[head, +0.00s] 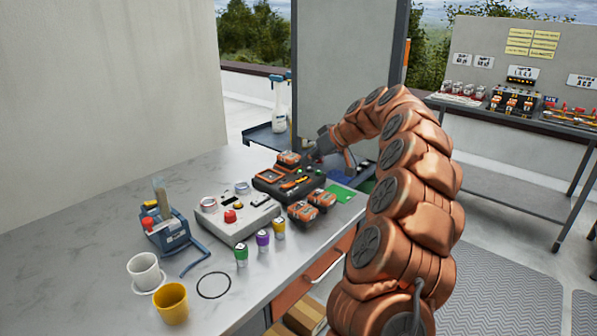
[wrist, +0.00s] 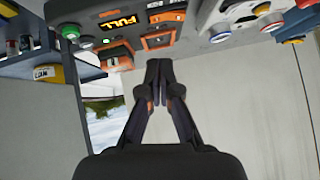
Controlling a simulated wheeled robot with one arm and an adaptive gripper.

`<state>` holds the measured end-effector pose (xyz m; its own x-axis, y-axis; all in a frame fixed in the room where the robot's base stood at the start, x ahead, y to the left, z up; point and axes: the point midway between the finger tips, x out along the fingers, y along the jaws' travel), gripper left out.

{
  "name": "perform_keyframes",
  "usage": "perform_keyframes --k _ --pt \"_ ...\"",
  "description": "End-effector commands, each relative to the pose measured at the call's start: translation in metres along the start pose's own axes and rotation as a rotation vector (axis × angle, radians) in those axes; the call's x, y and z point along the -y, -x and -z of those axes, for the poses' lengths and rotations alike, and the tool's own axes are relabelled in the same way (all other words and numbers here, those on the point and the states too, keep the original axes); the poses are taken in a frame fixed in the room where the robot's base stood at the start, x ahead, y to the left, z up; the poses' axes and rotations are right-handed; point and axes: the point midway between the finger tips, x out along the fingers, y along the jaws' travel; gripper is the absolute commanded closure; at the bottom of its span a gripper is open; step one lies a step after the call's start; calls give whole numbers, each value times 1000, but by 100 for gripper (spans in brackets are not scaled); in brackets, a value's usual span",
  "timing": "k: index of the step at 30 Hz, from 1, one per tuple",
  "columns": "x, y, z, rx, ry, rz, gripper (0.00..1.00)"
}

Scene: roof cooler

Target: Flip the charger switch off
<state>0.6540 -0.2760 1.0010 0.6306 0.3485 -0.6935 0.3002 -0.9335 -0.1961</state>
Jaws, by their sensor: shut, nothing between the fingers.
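The dark charger (head: 262,184) sits on the grey counter in the head view, with orange battery packs in and beside it. In the wrist view the charger (wrist: 88,12) appears upside down along the top edge, with a lit "FULL" display (wrist: 118,22) and orange-rimmed slots. A round green-ringed control (wrist: 70,31) shows at its left end; I cannot tell whether it is the switch or how it is set. My gripper (wrist: 158,66) is shut and empty, its tips near an orange-rimmed slot. In the head view my arm reaches over the charger's far right side, and my gripper is small there.
A grey control box (head: 240,218) with a red button stands left of the charger. Loose orange batteries (head: 312,206) lie at its front right. Coloured small cups, a blue caddy (head: 172,234) and mugs stand nearer. A spray bottle (head: 279,105) stands behind on a shelf.

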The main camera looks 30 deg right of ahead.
Motion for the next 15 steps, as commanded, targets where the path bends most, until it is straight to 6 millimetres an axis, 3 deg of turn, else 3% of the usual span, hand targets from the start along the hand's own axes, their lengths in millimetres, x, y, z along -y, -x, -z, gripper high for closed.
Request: perform_keyframes --k 6,15 --pt "-3 36 -1 0 1 1 100" --pt "-5 56 -1 1 0 0 100"
